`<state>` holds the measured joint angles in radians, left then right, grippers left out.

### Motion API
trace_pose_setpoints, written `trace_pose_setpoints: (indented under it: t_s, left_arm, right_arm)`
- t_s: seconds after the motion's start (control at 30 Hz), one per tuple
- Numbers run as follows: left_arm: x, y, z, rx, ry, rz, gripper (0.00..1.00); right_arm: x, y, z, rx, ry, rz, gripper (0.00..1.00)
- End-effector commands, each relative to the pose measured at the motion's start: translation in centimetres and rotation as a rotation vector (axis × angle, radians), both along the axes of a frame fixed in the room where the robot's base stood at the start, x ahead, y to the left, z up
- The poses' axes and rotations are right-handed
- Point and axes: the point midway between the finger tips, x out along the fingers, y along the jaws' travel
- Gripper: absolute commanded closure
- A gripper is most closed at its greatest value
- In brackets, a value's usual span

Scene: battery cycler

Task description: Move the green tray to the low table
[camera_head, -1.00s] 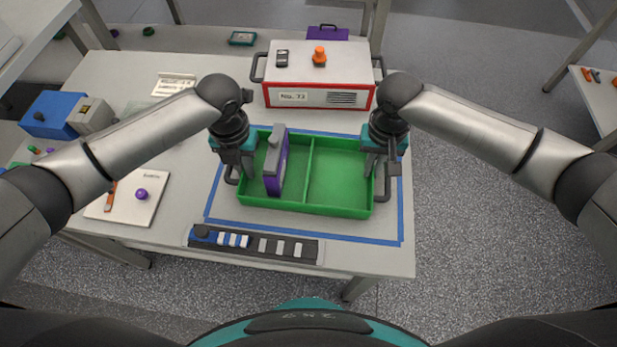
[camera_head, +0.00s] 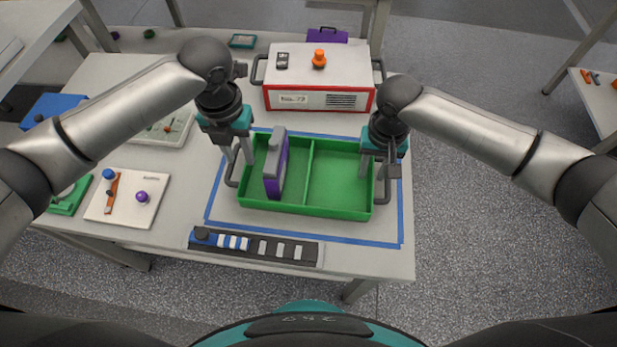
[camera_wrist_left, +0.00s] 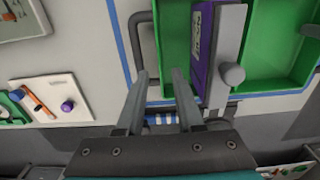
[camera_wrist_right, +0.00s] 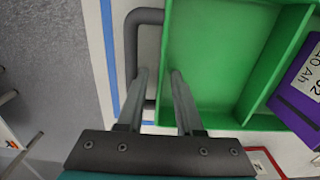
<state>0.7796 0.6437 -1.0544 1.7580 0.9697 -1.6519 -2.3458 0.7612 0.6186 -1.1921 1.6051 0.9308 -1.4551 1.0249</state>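The green tray (camera_head: 338,187) sits on the work table inside a blue tape outline. It has a divider and a dark handle at each end. A purple and grey battery block (camera_head: 276,165) stands in its left compartment; the right compartment is empty. My left gripper (camera_head: 238,168) is open above the tray's left end. In the left wrist view (camera_wrist_left: 161,75), its fingers are apart near the left handle (camera_wrist_left: 136,40) and the tray wall. My right gripper (camera_head: 372,178) is open at the right end, its fingers apart near the right handle (camera_wrist_right: 131,55). Neither gripper visibly grips a handle.
A red and white box (camera_head: 317,80) stands directly behind the tray. A dark strip with switches (camera_head: 255,247) lies in front. A white board with a purple knob (camera_head: 128,198) is at left. Another table (camera_head: 597,95) stands at far right across open floor.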

Motion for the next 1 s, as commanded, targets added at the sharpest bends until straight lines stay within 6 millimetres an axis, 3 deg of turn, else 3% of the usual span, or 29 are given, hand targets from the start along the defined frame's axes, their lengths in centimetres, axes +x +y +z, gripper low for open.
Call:
trace_pose_setpoints:
  t_s: [0.27, 0.7, 1.0]
  left_arm:
    - [0.0, 0.0, 1.4, 0.0, 0.0, -0.001, 0.64]
    - [0.0, 0.0, 1.4, 0.001, 0.0, 0.0, 0.64]
    - [0.0, 0.0, 1.4, 0.001, 0.0, 0.0, 0.64]
  right_arm:
    - [0.1, 0.0, 0.9, 0.001, -0.002, 0.0, 0.64]
    - [0.1, 0.0, 9.6, 0.0, -0.004, 0.001, 0.64]
    - [0.0, 0.0, 12.0, 0.0, -0.001, -0.001, 0.64]
